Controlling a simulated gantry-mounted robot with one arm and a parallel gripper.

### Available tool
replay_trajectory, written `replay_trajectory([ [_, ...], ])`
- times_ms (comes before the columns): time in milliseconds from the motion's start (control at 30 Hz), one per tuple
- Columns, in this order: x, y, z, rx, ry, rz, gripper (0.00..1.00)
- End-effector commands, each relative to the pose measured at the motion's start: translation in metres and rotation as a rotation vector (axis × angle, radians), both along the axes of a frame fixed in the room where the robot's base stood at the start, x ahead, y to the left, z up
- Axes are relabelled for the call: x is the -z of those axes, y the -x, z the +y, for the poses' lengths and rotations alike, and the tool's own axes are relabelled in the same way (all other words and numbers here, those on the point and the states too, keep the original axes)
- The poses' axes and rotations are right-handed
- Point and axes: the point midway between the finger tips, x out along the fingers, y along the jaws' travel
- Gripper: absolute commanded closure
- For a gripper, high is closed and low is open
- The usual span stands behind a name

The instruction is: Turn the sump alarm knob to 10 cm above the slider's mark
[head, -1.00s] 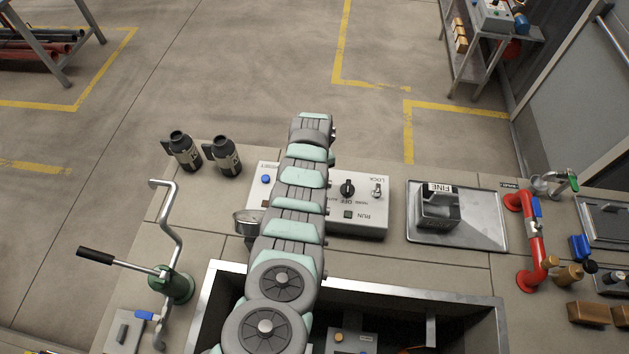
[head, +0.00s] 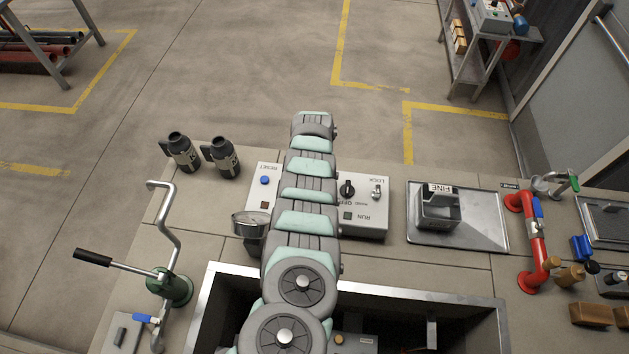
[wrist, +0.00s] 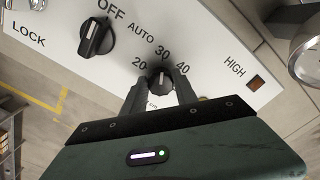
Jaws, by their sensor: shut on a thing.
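The sump alarm knob (wrist: 160,78) is a small dark knob on the white control panel (wrist: 205,45), with 20, 30 and 40 printed around it. Its light pointer mark looks directed near the 30. My gripper (wrist: 160,90) is shut on this knob, one finger on each side, and partly hides the knob and the lower scale. In the head view the panel (head: 375,220) shows on both sides of my arm, which hides the knob and gripper. The slider and its mark cannot be made out in either view.
A larger black OFF/AUTO selector (wrist: 96,37) and the amber HIGH lamp (wrist: 256,83) are near the knob. A round gauge (head: 248,222) stands left of my arm. An open metal-rimmed pit (head: 390,292) lies in front; a FINE-labelled block (head: 438,208) sits on a tray to the right.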

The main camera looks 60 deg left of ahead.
Motion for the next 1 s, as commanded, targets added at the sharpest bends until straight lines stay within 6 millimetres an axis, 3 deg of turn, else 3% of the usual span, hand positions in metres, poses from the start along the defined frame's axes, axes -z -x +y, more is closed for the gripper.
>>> replay_trajectory([
  [33, 0.0, 0.0, 0.0, 0.0, -0.001, -0.001, 1.0],
  [67, 0.0, 0.0, 0.0, 0.001, -0.001, -0.001, 0.64],
  [300, 0.0, 0.0, 0.0, 0.001, 0.0, 0.0, 0.44],
  [667, -0.005, 0.0, 0.0, 0.001, -0.001, 0.0, 0.44],
  [1000, -0.052, -0.002, -0.001, 0.003, -0.002, 0.0, 0.44],
])
